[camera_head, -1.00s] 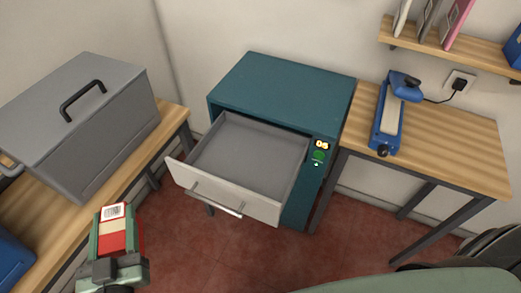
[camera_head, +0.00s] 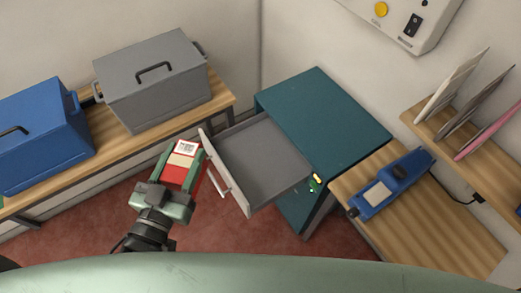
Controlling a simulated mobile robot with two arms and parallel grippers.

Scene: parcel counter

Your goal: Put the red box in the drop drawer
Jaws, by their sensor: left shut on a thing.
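The red box (camera_head: 186,178) has a tan band and a white label on top. My left gripper (camera_head: 179,170) is shut on it, with green fingers on both sides. The box is held just left of the open drop drawer, close to the drawer's front panel; I cannot tell whether they touch. The drop drawer (camera_head: 262,160) is grey inside, empty, and pulled out from the teal cabinet (camera_head: 325,122). Its white front has a bar handle (camera_head: 217,183). My right gripper is not in view.
A grey lidded bin (camera_head: 155,85) and a blue bin (camera_head: 45,135) stand on the wooden bench at left. A blue sealer-like device (camera_head: 392,183) lies on the right table. A shelf (camera_head: 440,125) holds upright envelopes. Red floor shows below the drawer.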

